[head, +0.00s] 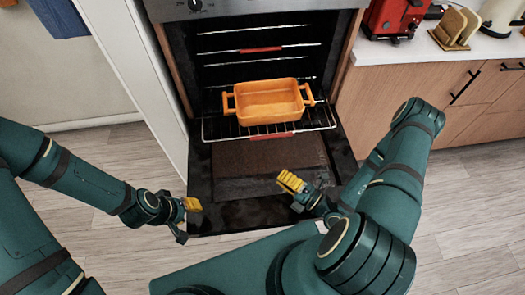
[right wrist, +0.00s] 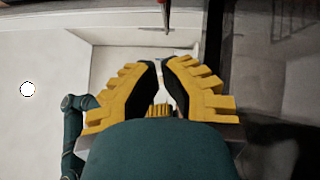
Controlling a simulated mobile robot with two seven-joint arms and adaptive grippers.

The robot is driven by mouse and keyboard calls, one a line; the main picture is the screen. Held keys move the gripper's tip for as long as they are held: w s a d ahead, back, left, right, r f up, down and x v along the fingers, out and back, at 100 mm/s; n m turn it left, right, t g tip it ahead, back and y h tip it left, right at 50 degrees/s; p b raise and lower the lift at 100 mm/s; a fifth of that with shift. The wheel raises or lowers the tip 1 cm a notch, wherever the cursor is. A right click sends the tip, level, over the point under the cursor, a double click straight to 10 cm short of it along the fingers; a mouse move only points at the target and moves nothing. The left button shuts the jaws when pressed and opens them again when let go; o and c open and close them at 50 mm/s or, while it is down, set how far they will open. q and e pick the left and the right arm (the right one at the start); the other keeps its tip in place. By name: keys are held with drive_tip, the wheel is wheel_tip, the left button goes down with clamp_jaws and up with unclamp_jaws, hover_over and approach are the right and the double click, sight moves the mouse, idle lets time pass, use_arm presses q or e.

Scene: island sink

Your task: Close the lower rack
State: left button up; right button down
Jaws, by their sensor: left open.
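The oven's lower rack (head: 212,131) is slid out over the lowered oven door (head: 215,215). It has a red strip (head: 272,136) along its front edge. An orange two-handled baking dish (head: 268,104) sits on the rack, upright. My left gripper (head: 188,220) is open and empty, beside the door's left front corner and apart from the rack. My right gripper (head: 294,192) is over the door, in front of the rack and not touching it. In the right wrist view its yellow fingers (right wrist: 160,66) are near each other with a narrow gap and nothing visible between them.
An upper rack with a red strip (head: 261,50) stays inside the oven. Wooden cabinets (head: 440,90) with dark handles stand to the right, with a red appliance (head: 393,17) on the counter. The wooden floor (head: 480,190) is open on both sides.

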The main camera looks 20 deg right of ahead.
use_arm(q)
drive_tip(key=shift+f+b, duration=0.5)
use_arm(e)
drive_tip(key=x, duration=1)
use_arm(q)
drive_tip(key=shift+w+f, duration=0.1)
drive_tip(key=shift+f, duration=0.1)
use_arm(e)
drive_tip(key=shift+w+d+r, duration=0.1)
drive_tip(key=shift+w+d, duration=0.05)
drive_tip(key=shift+w, duration=0.45)
drive_tip(key=shift+w+d+r, duration=0.1)
drive_tip(key=shift+w+d, duration=0.05)
drive_tip(key=shift+w, duration=0.4)
use_arm(q)
drive_tip(key=shift+f, duration=0.1)
use_arm(e)
drive_tip(key=shift+w+d+r, duration=0.2)
drive_tip(key=shift+w, duration=0.45)
drive_tip(key=shift+w, duration=0.1)
